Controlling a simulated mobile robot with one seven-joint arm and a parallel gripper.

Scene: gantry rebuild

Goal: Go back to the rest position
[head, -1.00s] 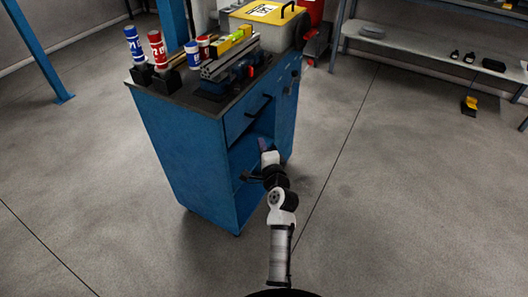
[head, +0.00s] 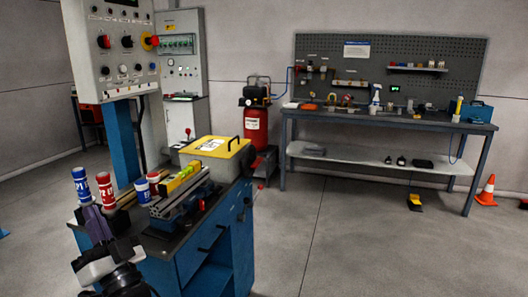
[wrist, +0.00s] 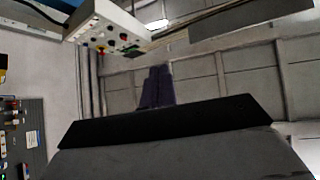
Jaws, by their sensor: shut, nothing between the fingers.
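My gripper (head: 97,220) is at the lower left of the head view, in front of the left end of the blue cabinet (head: 205,255). It points upward, with its white and black wrist below it. In the wrist view its dark fingers (wrist: 157,87) are together and hold nothing. The wrist camera faces the wall and the grey control panel (wrist: 112,35). The gripper hides part of the cabinet's left side and top.
Blue and red cylinders (head: 105,190), a yellow level (head: 180,178) and a yellow-lidded case (head: 214,150) stand on the cabinet. The control panel (head: 108,45) hangs above left. A workbench (head: 385,118) stands at the back right.

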